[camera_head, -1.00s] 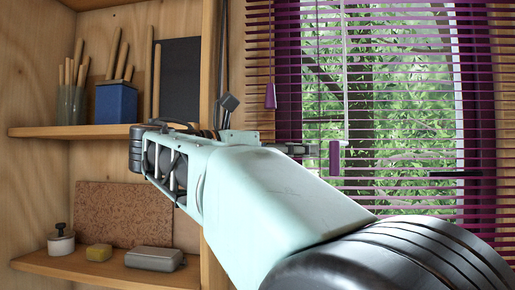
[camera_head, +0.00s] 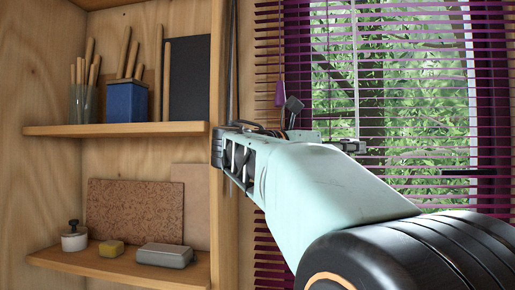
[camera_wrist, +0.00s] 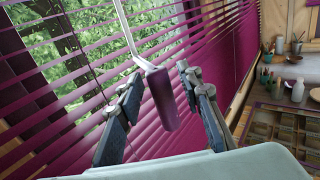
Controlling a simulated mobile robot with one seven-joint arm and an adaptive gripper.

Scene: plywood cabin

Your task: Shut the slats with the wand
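The purple blind slats (camera_head: 395,112) hang across the window, with foliage visible through the gaps between them. They also fill the left and middle of the wrist view (camera_wrist: 225,50). The wand is a thin white rod (camera_head: 356,70) with a purple handle (camera_wrist: 161,100), hanging in front of the slats. In the wrist view my gripper (camera_wrist: 158,72) is open, with one dark finger on each side of the handle and visible gaps between. In the head view my gripper (camera_head: 350,146) is small, beside the lower rod; the handle cannot be made out there.
A purple cord tassel (camera_head: 280,93) hangs left of the wand. Wooden shelves (camera_head: 120,130) at left hold a blue box (camera_head: 126,101), pencils and a metal tin (camera_head: 165,255). The wrist view shows a workbench with a compartment tray (camera_wrist: 275,125) and bottles at right.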

